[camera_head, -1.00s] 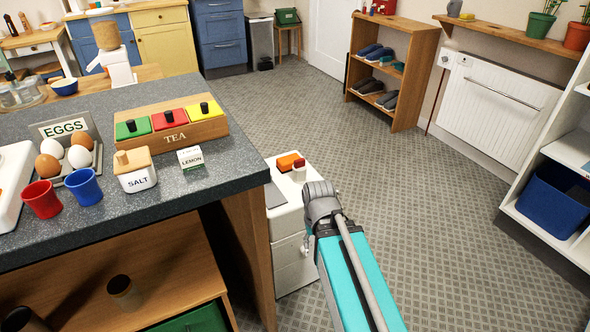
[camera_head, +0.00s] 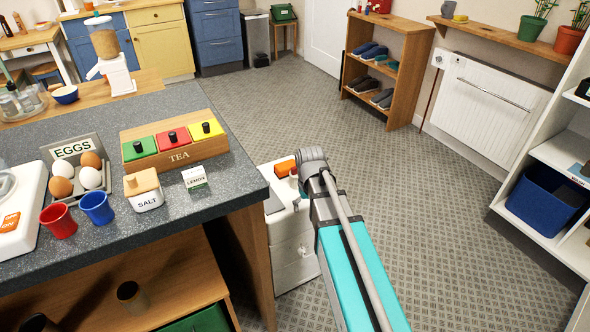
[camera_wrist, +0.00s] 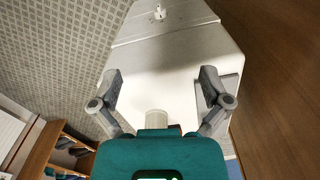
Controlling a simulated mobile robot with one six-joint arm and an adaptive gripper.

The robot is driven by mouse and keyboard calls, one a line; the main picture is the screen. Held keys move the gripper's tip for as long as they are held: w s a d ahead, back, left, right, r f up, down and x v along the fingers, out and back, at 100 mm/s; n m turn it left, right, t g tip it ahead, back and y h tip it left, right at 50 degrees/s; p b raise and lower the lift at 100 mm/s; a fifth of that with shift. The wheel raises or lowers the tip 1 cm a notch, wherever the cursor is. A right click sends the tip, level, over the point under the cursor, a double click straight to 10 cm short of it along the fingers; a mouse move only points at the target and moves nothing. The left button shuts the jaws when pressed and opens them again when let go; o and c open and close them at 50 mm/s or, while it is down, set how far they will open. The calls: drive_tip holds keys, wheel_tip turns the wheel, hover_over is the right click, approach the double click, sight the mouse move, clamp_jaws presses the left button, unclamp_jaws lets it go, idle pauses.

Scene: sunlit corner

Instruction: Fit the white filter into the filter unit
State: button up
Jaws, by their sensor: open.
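A white cylinder (camera_wrist: 156,118), which looks like the white filter, shows in the wrist view close in front of my gripper's teal body, between the bases of the fingers. In the head view a small white piece (camera_head: 293,175) shows beside an orange block (camera_head: 285,167) on the white cabinet (camera_head: 288,228). My gripper (camera_wrist: 161,80) is open, its two grey fingers wide apart above the cabinet. In the head view my arm hides the fingertips. I cannot tell for sure which thing is the filter unit.
A white shelf unit (camera_head: 566,150) is at the right. The floor (camera_head: 400,185) between is clear.

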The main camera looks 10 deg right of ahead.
drive_tip(key=w+r+n+p, duration=0.1)
drive_tip(key=w+r+p, duration=0.5)
drive_tip(key=w, duration=0.3)
drive_tip(key=w+r+n+p, duration=0.1)
drive_tip(key=w+r+p, duration=0.5)
drive_tip(key=w, duration=0.4)
drive_tip(key=shift+w+d+r, duration=0.15)
drive_tip(key=shift+w+r, duration=0.1)
drive_tip(key=shift+r, duration=0.65)
drive_tip(key=shift+f, duration=0.1)
drive_tip(key=b, duration=0.9)
hover_over(296, 176)
drive_tip(key=w, duration=0.2)
drive_tip(key=f, duration=0.8)
drive_tip(key=shift+d+f, duration=0.25)
drive_tip(key=shift+d, duration=0.1)
drive_tip(key=shift+f, duration=0.1)
drive_tip(key=f+b, duration=0.2)
drive_tip(key=f, duration=0.1)
drive_tip(key=shift+s+a, duration=0.15)
drive_tip(key=shift+s, duration=0.05)
drive_tip(key=shift+f+b, duration=1)
drive_tip(key=shift+b, duration=0.35)
